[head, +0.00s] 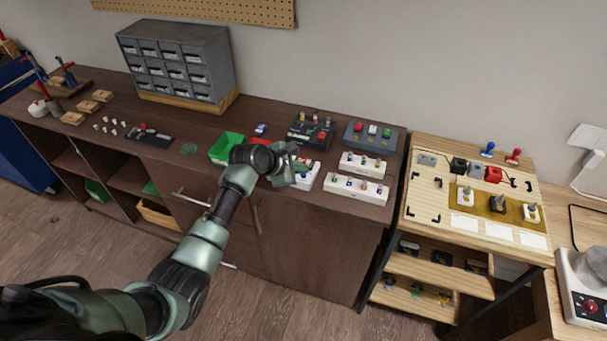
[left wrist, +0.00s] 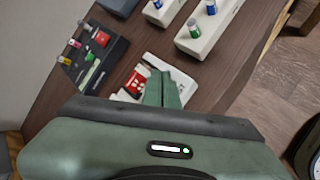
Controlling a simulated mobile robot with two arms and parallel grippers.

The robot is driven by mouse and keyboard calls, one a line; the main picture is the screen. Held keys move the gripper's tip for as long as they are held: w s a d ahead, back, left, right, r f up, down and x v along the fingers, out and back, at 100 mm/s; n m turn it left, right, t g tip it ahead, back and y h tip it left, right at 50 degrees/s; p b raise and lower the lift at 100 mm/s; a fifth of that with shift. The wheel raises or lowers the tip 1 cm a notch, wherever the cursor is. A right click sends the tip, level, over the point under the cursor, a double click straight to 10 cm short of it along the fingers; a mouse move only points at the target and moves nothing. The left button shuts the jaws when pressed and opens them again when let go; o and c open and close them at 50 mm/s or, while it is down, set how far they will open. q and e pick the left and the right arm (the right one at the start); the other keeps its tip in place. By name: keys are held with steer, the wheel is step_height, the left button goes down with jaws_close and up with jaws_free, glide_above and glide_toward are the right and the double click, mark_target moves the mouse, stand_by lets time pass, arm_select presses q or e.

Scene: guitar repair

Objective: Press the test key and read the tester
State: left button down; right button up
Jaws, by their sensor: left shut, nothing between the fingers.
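A small white device with a red part, which looks like the tester (head: 308,179), lies near the front edge of the dark bench. It also shows in the left wrist view (left wrist: 185,83). My left gripper (head: 302,166) is shut and empty, with its fingertips over the device. In the left wrist view the green fingers (left wrist: 162,88) stand right beside the red part and cover some of the white casing. I cannot tell whether they touch a key. The key and any reading are hidden or too small to make out. My right gripper is not in view.
A green bin (head: 226,147) stands left of the gripper. A dark tray with coloured parts (head: 312,132), a grey box with coloured blocks (head: 370,136) and two white racks (head: 356,188) stand close around. A light wooden table (head: 425,213) is at the right.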

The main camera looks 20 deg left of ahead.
mark_target(301, 178)
arm_select(q)
steer(key=shift+f, duration=0.5)
steer(key=shift+r, duration=0.1)
stand_by(0.5)
steer(key=shift+r+p, duration=0.8)
steer(key=shift+p, duration=0.35)
step_height(301, 178, up, 5)
steer(key=p, duration=0.6)
